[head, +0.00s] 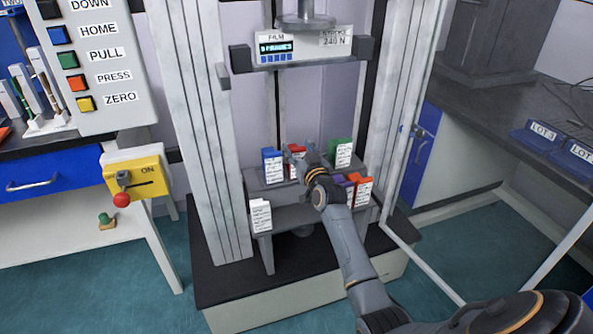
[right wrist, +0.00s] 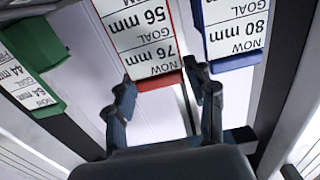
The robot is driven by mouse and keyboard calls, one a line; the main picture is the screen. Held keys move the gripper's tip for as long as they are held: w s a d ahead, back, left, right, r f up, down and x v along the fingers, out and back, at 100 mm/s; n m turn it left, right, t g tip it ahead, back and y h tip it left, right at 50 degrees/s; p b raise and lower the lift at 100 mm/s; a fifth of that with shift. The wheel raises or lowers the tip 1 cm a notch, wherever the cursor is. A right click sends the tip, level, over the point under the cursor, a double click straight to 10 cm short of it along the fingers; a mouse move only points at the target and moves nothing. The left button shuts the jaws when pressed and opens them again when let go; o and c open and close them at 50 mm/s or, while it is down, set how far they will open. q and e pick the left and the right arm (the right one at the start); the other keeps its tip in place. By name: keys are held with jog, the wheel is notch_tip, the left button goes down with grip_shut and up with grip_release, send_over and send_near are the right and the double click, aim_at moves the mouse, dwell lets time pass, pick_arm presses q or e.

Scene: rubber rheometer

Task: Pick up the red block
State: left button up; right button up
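The red block (right wrist: 158,82), with a white label reading 56 mm and 76 mm, is straight ahead in the right wrist view. In the head view only a little of the red block (head: 297,149) shows on the upper shelf, behind my right gripper (head: 303,158). In the right wrist view my right gripper (right wrist: 160,82) has a fingertip at each side of the block's near end, with the fingers spread about the block's width. Whether they press on it, I cannot tell. My left gripper is in neither view.
A blue block (head: 272,166) stands close left of the red one, a green block (head: 340,152) to the right. Purple and red-orange blocks (head: 361,191) are lower right, a white block (head: 260,215) lower left. Machine columns (head: 208,130) flank the shelves.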

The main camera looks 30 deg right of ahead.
grip_shut()
jog(key=shift+r, duration=0.1)
